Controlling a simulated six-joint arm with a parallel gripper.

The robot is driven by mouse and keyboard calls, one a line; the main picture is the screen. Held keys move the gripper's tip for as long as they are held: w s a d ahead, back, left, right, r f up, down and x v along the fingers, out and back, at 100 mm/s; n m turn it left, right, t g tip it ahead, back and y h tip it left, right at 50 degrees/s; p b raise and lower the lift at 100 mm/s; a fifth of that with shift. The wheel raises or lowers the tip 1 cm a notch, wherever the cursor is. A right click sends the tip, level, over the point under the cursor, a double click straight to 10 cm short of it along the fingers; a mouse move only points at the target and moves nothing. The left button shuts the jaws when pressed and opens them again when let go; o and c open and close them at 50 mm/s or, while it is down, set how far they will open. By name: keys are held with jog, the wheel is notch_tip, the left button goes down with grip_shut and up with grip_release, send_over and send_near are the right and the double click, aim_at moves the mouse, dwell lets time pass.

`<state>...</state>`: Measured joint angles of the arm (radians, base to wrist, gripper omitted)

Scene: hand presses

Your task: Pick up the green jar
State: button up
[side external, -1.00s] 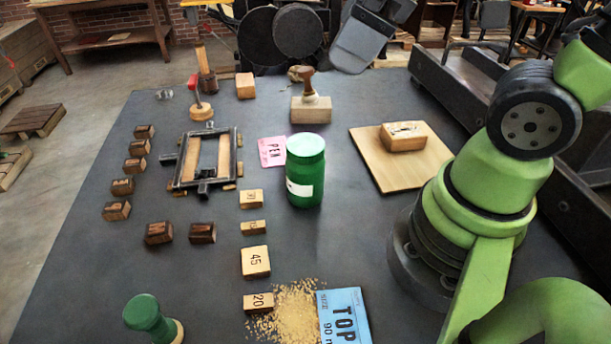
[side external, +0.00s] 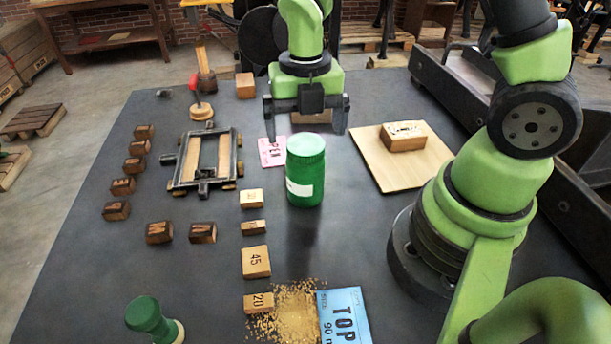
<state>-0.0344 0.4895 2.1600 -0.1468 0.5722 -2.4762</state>
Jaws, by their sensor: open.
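The green jar (side external: 305,172) stands upright near the middle of the dark table, with a white label on its left side. My gripper (side external: 307,132) is open, its two dark fingers spread wide and pointing down. In the picture it sits above and behind the jar's lid, with one finger to each side. The fingers look apart from the jar and hold nothing. How far the gripper is from the jar in depth is hard to tell.
A pink card (side external: 272,152) lies left of the jar, and small wooden blocks (side external: 251,198) stand to its front left. A board (side external: 397,175) with a wooden block is at right. A dark frame (side external: 205,160) is at left. Sawdust (side external: 290,312) and a blue card (side external: 343,318) lie in front.

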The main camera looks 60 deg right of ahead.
aim_at(305, 143)
jog(key=shift+a+f, duration=0.1)
jog(key=shift+f, duration=3)
jog(key=shift+r, duration=0.1)
grip_shut()
